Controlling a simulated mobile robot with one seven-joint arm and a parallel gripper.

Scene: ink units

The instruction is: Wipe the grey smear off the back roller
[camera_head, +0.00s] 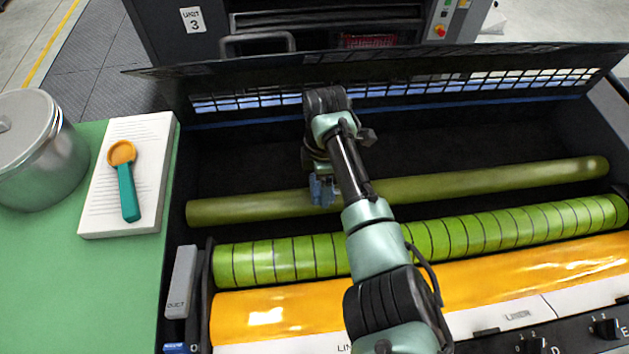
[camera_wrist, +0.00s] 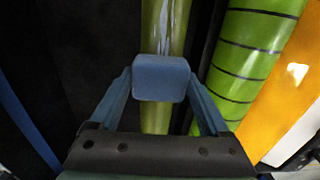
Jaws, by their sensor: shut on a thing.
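The back roller (camera_head: 255,208) is a plain olive-green cylinder lying across the dark trough of the open unit. It also runs up the middle of the wrist view (camera_wrist: 165,30). I cannot make out a distinct grey smear; my arm and the held block hide part of the roller. My gripper (camera_head: 322,190) is over the roller, left of its middle. In the wrist view its two blue fingers (camera_wrist: 160,88) are shut on a blue block (camera_wrist: 161,78) with rounded corners. The block is at the roller; I cannot tell whether they touch.
In front lie a black-ringed green roller (camera_head: 285,260) and a glossy orange roller (camera_head: 270,318). A raised dark guard (camera_head: 270,90) with slots stands behind. On the green table at left are a metal pot (camera_head: 40,160), a paper stack (camera_head: 152,205) and a teal-handled orange scoop (camera_head: 128,190).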

